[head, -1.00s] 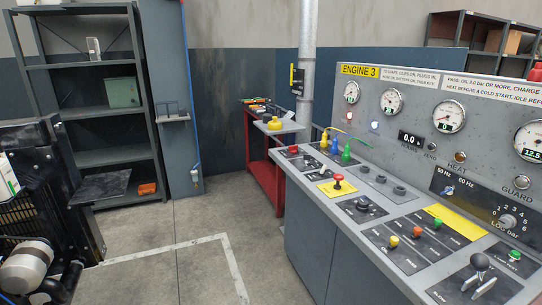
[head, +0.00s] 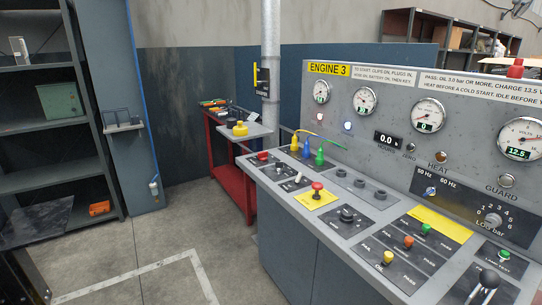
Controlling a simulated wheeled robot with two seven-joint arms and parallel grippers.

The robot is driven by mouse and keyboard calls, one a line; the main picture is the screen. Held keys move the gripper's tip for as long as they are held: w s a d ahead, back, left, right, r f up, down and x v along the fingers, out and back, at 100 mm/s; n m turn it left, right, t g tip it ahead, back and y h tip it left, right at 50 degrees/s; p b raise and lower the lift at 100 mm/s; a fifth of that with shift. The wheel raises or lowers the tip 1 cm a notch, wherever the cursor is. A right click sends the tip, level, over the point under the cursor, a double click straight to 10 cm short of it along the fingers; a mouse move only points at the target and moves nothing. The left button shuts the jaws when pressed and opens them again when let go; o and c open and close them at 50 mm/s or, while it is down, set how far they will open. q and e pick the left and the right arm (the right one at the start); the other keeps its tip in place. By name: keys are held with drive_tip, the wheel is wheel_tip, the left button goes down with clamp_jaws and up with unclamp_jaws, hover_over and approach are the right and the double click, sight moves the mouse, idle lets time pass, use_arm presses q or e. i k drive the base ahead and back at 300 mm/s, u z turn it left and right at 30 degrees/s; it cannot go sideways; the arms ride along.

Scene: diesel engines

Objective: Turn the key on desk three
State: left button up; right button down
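The desk (head: 331,226) marked ENGINE 3 (head: 329,69) runs along the right side of the head view, with a sloping top and an upright gauge panel. A dark rotary switch (head: 347,214) sits on a black plate in front of the red mushroom button (head: 317,188). It may be the key, but its labels are too small to read. Neither of my grippers is in view.
A black-knobbed lever (head: 487,280) stands at the desk's near end. Grey shelving (head: 50,125) is at the left. The floor (head: 180,240) left of the desk is clear.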

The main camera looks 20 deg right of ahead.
sight(279, 164)
drive_tip(key=i, duration=1.1)
drive_tip(key=z, duration=1.6)
